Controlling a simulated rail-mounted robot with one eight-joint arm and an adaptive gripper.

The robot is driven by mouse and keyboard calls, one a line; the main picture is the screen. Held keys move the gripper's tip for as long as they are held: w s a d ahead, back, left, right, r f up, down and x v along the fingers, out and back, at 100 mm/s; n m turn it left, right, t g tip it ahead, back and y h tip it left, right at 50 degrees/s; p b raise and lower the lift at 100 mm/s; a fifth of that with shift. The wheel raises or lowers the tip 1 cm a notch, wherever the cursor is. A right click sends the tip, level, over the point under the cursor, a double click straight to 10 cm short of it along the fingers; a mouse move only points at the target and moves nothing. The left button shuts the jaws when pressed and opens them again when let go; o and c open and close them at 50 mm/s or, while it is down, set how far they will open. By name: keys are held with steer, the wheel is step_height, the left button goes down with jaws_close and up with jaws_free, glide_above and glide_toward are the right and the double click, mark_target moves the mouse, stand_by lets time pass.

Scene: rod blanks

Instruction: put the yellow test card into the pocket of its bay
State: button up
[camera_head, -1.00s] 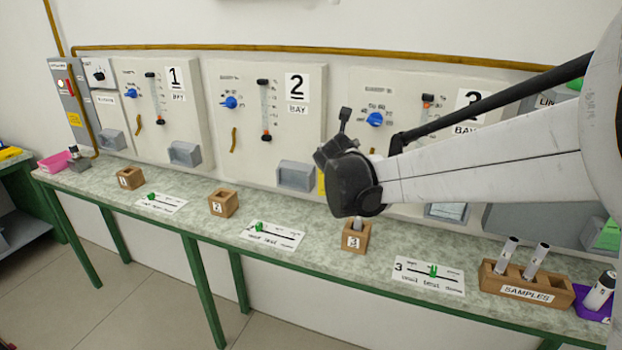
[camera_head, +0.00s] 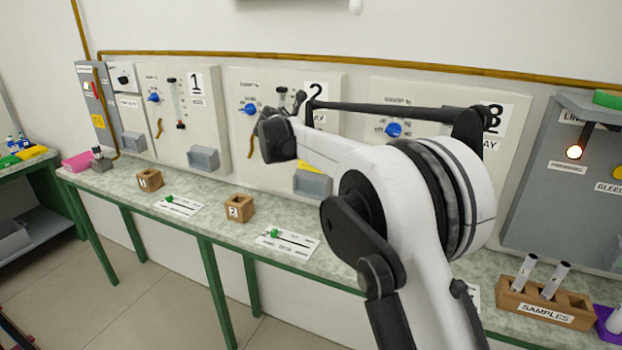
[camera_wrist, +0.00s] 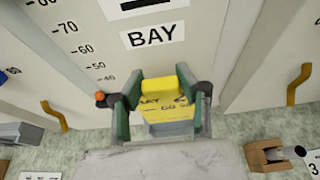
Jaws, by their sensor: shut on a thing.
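My gripper (camera_wrist: 163,101) is shut on the yellow test card (camera_wrist: 168,84), its green fingers on either side of it. Printed lettering shows on the card's face. The card is in front of the bay panel (camera_wrist: 90,25) with its scale and BAY label. A grey surface, apparently the pocket (camera_wrist: 172,129), shows just below it. In the head view, yellow of the card (camera_head: 312,171) shows at the top of the grey pocket (camera_head: 313,187) on the bay 2 panel (camera_head: 240,125). I cannot tell whether its lower edge is inside. My arm hides the fingers there.
Wooden block 3 with a rod (camera_wrist: 262,158) stands to the right in the wrist view. The bench also holds wooden block 2 (camera_head: 239,208), wooden block 1 (camera_head: 150,180), slider cards (camera_head: 287,243) and the samples rack (camera_head: 545,306). A lamp (camera_head: 574,152) glows at right.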

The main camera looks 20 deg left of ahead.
steer(key=shift+f+p, duration=0.45)
steer(key=shift+f, duration=3.85)
steer(key=shift+f, duration=0.2)
steer(key=o, duration=1.3)
steer(key=shift+c, duration=0.2)
steer(key=shift+r, duration=0.1)
steer(key=shift+r, duration=0.2)
steer(key=b+v, duration=0.1)
steer(key=v, duration=1.1)
steer(key=shift+b, duration=0.3)
steer(key=shift+f, duration=0.15)
